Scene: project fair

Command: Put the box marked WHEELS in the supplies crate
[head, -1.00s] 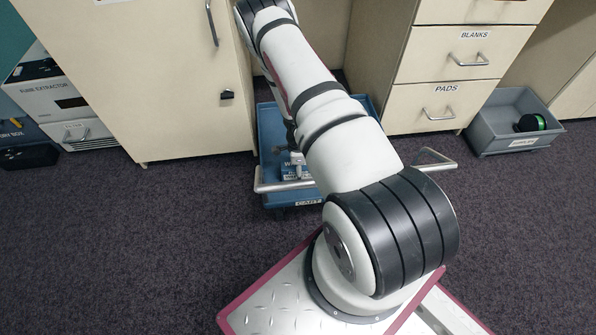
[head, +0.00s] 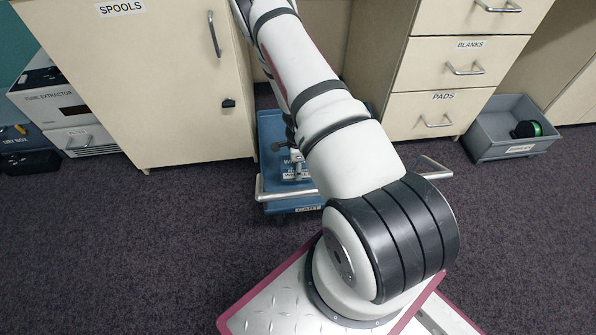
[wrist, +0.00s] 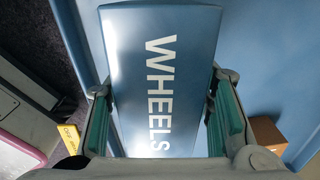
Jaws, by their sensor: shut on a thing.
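The blue box marked WHEELS (wrist: 155,75) fills the middle of the wrist view, its white lettering facing the camera. My gripper (wrist: 163,115) is shut on it, with a green-padded finger on each side. In the head view my gripper (head: 296,150) is over the blue cart (head: 274,192), and my arm hides much of it. Whether the box touches the cart bed is hard to tell. The grey supplies crate (head: 484,146) stands on the floor at the right, with a black and green round thing (head: 527,129) inside.
In the wrist view a brown box (wrist: 267,133) lies at the right and a yellow labelled thing (wrist: 70,138) at the lower left. A SPOOLS cabinet (head: 150,80) and a drawer unit (head: 440,108) stand behind the cart. Carpet in front of the crate is clear.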

